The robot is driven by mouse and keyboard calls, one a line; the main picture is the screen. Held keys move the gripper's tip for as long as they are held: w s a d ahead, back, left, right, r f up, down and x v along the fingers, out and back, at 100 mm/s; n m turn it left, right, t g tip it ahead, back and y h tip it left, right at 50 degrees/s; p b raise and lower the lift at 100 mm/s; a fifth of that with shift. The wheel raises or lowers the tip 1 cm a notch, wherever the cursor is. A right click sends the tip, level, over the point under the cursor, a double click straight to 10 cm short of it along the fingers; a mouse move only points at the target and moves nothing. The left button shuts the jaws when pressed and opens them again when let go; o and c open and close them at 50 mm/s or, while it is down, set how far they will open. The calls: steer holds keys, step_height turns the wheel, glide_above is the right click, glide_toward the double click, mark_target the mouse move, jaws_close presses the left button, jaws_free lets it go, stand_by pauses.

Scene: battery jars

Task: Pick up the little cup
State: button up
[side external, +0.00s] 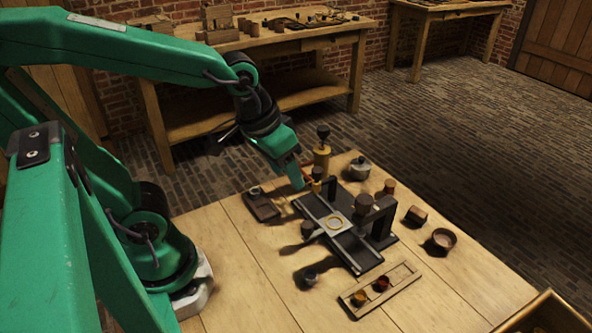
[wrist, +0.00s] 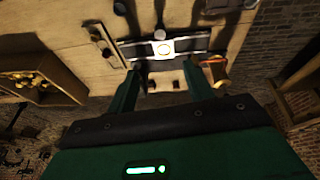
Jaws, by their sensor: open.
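My gripper (side external: 304,181) hangs over the far left side of the work table, near a brass post with a dark knob (side external: 322,148). I cannot tell for certain which thing is the little cup. A small grey cup-like piece (side external: 310,277) stands at the front of the table, and a brown round bowl (side external: 444,240) at the right. Small yellow (side external: 360,299) and red (side external: 381,284) round pieces sit in a wooden tray. My gripper is apart from all of these.
A wooden tray (side external: 404,274) lies in front. A lidded grey pot (side external: 359,168) stands behind, and a dark slab (side external: 262,206) lies left.

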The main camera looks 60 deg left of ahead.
mark_target(310, 279)
steer(key=d+f+n+g, duration=0.2)
steer(key=d+f+g, duration=0.1)
steer(key=d+f, duration=0.6)
step_height(310, 279, down, 4)
steer(key=shift+w+d+r+g+y, duration=0.15)
steer(key=shift+w+r+g+y, duration=0.15)
steer(key=shift+g, duration=0.1)
steer(key=shift+f, duration=0.15)
steer(key=shift+f, duration=1.15)
steer(key=shift+f, duration=0.15)
steer(key=shift+s+f, duration=0.1)
steer(key=shift+f, duration=2.35)
steer(key=c, duration=1)
